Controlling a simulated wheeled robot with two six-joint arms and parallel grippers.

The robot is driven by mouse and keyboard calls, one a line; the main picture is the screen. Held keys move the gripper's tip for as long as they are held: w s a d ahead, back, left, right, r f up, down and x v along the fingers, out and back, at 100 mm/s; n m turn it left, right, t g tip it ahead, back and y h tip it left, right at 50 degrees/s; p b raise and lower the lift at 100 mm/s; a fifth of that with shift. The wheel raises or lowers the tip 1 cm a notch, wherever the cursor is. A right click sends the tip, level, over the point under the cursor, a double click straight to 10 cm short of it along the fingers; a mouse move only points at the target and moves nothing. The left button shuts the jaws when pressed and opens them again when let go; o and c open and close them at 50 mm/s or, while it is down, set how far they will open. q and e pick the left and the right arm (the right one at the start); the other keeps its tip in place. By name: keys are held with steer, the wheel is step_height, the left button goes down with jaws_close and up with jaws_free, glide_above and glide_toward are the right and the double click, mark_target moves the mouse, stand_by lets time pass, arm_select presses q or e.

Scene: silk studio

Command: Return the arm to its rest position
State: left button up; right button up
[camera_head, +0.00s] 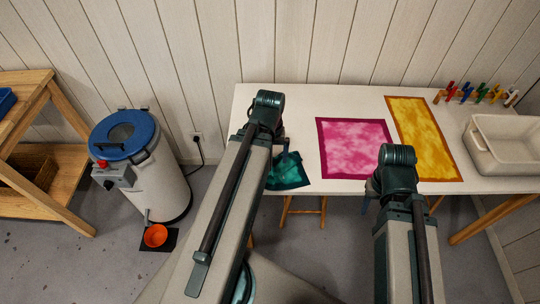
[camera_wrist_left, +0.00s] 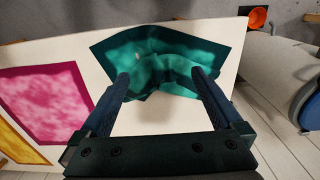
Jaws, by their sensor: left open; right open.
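A teal silk cloth (camera_head: 288,173) lies at the table's front left edge, rumpled and partly hidden by my left arm. In the left wrist view the teal cloth (camera_wrist_left: 150,50) has raised folds in its middle. My left gripper (camera_wrist_left: 162,76) is open, with its two dark blue fingers apart and the cloth's folds beyond and between the tips. Nothing is seen clamped in it. In the head view my left arm hides most of this gripper. My right gripper (camera_head: 367,204) shows only in small part beside my right arm, low in front of the table's edge.

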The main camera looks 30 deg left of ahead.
stand_by(0.6)
arm_select(q)
steer(key=s+d+m+y, duration=0.1)
steer(key=d+m, duration=0.8)
steer(key=d, duration=1.3)
steer(key=shift+s+m, duration=0.2)
steer(key=shift+m, duration=0.1)
